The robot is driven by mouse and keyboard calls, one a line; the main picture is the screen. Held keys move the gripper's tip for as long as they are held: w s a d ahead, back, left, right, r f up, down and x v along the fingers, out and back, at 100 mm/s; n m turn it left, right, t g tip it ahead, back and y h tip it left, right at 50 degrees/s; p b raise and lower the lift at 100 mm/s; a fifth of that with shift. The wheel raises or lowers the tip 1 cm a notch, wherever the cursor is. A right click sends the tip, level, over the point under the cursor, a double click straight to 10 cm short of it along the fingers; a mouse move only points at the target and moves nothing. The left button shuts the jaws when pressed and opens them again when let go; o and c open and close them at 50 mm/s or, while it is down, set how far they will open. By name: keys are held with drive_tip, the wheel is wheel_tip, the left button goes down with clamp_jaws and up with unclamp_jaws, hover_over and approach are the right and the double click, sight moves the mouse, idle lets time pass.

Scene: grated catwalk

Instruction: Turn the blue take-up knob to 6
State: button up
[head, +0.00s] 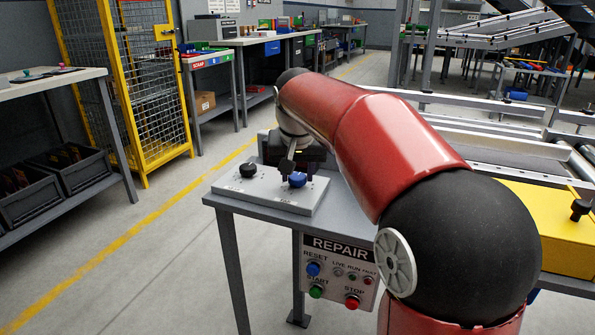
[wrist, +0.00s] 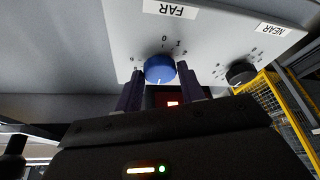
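The blue knob (head: 297,180) sits on a pale panel (head: 262,190) on the bench's near left corner. In the wrist view the blue knob (wrist: 160,68) shows a white pointer mark facing my gripper's palm. Small dial marks ring it, too small to read surely beyond a 0 and 1, and a FAR label (wrist: 170,9) stands beside it, upside down. In the head view my gripper (head: 290,165) is just behind the knob, partly hidden.
A black knob (head: 248,170) stands left of the blue one, with a NEAR label (wrist: 273,29) in the wrist view. A REPAIR button box (head: 338,272) hangs on the bench front. A yellow cage (head: 140,85) stands behind, and a conveyor is at right.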

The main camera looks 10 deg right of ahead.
drive_tip(key=o, duration=0.4)
drive_tip(key=p+v, duration=0.1)
drive_tip(key=v, duration=0.6)
drive_tip(key=shift+s+r, duration=0.2)
drive_tip(key=shift+r, duration=0.15)
drive_tip(key=s+f+n, duration=0.1)
drive_tip(key=s+f, duration=0.4)
drive_tip(key=s, duration=0.3)
drive_tip(key=s+f+n+t, duration=0.1)
drive_tip(key=s+f, duration=0.5)
drive_tip(key=s, duration=0.3)
drive_tip(key=s+f+y, duration=0.1)
drive_tip(key=s+f, duration=0.4)
drive_tip(key=s, duration=0.3)
drive_tip(key=shift+s+d+f+n, duration=0.2)
drive_tip(key=shift+s+n, duration=0.1)
drive_tip(key=shift+n, duration=0.1)
